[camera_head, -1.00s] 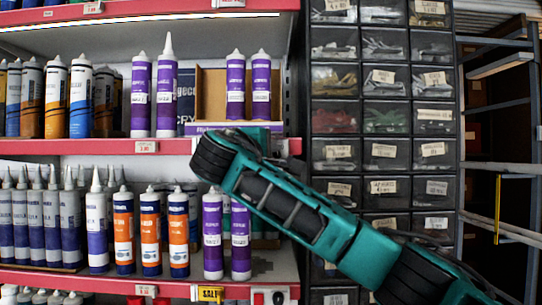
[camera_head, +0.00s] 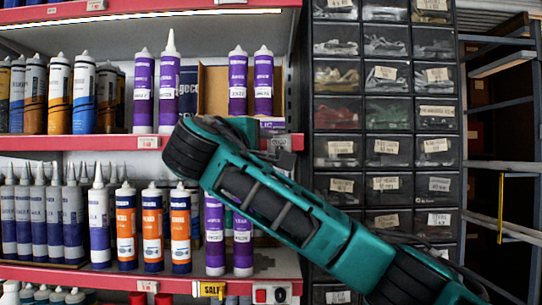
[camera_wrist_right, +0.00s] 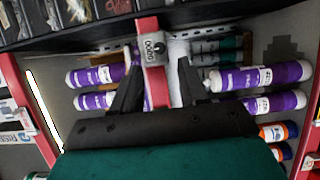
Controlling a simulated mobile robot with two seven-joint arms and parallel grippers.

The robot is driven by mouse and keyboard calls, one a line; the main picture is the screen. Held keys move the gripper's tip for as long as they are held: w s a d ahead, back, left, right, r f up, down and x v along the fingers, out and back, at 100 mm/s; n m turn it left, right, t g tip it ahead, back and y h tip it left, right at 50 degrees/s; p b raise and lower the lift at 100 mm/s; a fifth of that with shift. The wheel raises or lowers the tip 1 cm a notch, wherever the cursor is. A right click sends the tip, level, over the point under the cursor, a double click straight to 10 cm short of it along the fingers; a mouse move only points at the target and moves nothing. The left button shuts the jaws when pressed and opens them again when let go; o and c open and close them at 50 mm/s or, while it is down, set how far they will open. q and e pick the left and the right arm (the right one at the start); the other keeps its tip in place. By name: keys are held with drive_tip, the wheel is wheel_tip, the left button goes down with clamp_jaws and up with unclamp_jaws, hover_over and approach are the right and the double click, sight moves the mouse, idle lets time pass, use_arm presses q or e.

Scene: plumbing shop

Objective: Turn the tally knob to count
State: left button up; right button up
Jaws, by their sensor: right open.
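The tally counter (camera_wrist_right: 153,51) is a small grey box with a row of digits and a dark round knob on its face. It is fixed to the red shelf edge (camera_wrist_right: 148,25). In the wrist view it sits between the two dark fingers of my right gripper (camera_wrist_right: 156,62), which is open with a gap on both sides. In the head view the counter (camera_head: 280,144) is a small grey patch near the shelf's right end, just beside my teal right arm. My left gripper is not in view.
Purple cartridges (camera_head: 238,80) stand on the shelf behind the edge, and more stand on the shelf below (camera_head: 215,235). Orange-and-blue cartridges (camera_head: 153,230) stand left of these. A black drawer cabinet (camera_head: 388,110) is on the right. A red and white box (camera_head: 272,293) hangs on the lower shelf edge.

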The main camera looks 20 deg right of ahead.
drive_tip(key=b+v, duration=0.2)
drive_tip(key=v, duration=0.5)
drive_tip(key=shift+s+a, duration=0.25)
